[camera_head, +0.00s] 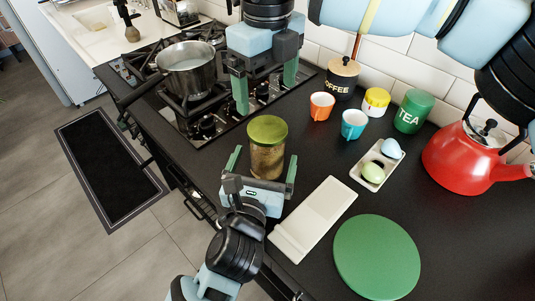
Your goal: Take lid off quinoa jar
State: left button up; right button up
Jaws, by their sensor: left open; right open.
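The quinoa jar (267,160) stands upright on the black counter, a glass jar with brown-gold contents. Its green lid (267,130) sits on top. My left gripper (264,168) is low on the near side of the jar, open, with one green finger on each side of it. I cannot tell whether the fingers touch the glass. My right gripper (266,88) is above and behind the jar, over the hob's front edge. It points down, open and empty, apart from the lid.
A steel pot (187,70) stands on the gas hob at left. A black canister (342,80), small cups (354,125), a green tea canister (413,111) and a red kettle (464,158) stand behind and right. A white board (313,220) and green disc (376,257) lie in front.

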aim_at(264, 162)
pick_arm(q)
jog(key=shift+x, duration=1.55)
jog(key=c, duration=1.9)
pick_arm(e)
jog(key=shift+m, duration=0.3)
pick_arm(q)
jog(key=shift+c, duration=0.2)
pick_arm(e)
jog(key=m, duration=0.7)
jog(key=shift+a, duration=0.1)
jog(key=m, duration=1.9)
